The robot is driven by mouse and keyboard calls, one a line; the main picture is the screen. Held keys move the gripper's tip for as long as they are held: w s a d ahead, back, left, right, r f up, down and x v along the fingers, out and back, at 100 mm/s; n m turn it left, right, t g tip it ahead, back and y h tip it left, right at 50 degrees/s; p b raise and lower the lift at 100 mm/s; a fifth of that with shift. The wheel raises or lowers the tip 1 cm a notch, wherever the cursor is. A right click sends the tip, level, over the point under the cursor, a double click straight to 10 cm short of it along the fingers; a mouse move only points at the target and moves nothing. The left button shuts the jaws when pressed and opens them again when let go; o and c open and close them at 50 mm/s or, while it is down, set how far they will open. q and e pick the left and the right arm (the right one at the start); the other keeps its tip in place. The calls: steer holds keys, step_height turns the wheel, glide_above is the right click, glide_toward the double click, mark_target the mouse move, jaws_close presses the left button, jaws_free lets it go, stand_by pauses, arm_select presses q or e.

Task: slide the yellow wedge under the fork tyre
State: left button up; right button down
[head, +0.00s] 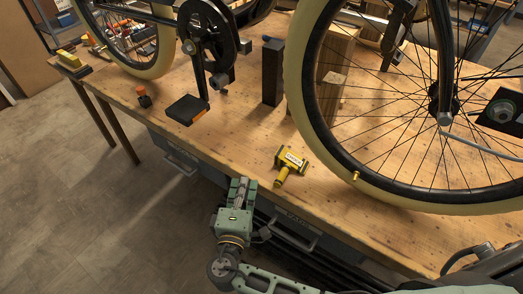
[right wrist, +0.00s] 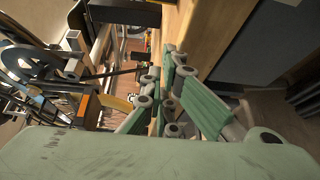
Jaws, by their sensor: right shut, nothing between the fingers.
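A yellow piece with black ends, a label and a stubby yellow handle, seemingly the yellow wedge (head: 291,161), lies on the bench near its front edge. The large cream fork tyre (head: 301,104) stands to its right, with a clear gap between them. My right gripper (head: 241,183) is shut and empty, at the bench's front edge, left of and nearer than the yellow piece, not touching it. Its green fingers also show in the right wrist view (right wrist: 172,100). I cannot make out the wedge in that view. My left gripper is not in view.
The wooden bench (head: 235,137) has bare room left of the yellow piece. A dark post (head: 272,73) and a wooden block (head: 335,70) stand behind it. A pedal (head: 187,109) and crank hang to the left. A yellow-and-black item (head: 72,61) lies far left.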

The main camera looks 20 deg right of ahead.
mark_target(260, 167)
steer(key=w+d, duration=0.1)
steer(key=w, duration=0.2)
steer(key=w+d+r+p, duration=0.1)
steer(key=w, duration=0.1)
steer(key=w+d+r, duration=0.1)
steer(key=w, duration=0.2)
steer(key=shift+w+d+r+p, duration=0.15)
steer(key=shift+w+d+p, duration=0.2)
steer(key=shift+d, duration=0.05)
steer(key=shift+s+d+t+p, duration=0.15)
steer(key=shift+s+d+p, duration=0.2)
steer(key=shift+d+p, duration=0.2)
steer(key=shift+s+d+t+p, duration=0.15)
steer(key=shift+s+d+p, duration=0.25)
steer(key=shift+d, duration=0.25)
steer(key=shift+s+d, duration=0.3)
steer(key=shift+s, duration=0.1)
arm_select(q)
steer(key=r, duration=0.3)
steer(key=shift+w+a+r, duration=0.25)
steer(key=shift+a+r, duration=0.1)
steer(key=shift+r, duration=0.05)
arm_select(e)
steer(key=shift+f, duration=0.2)
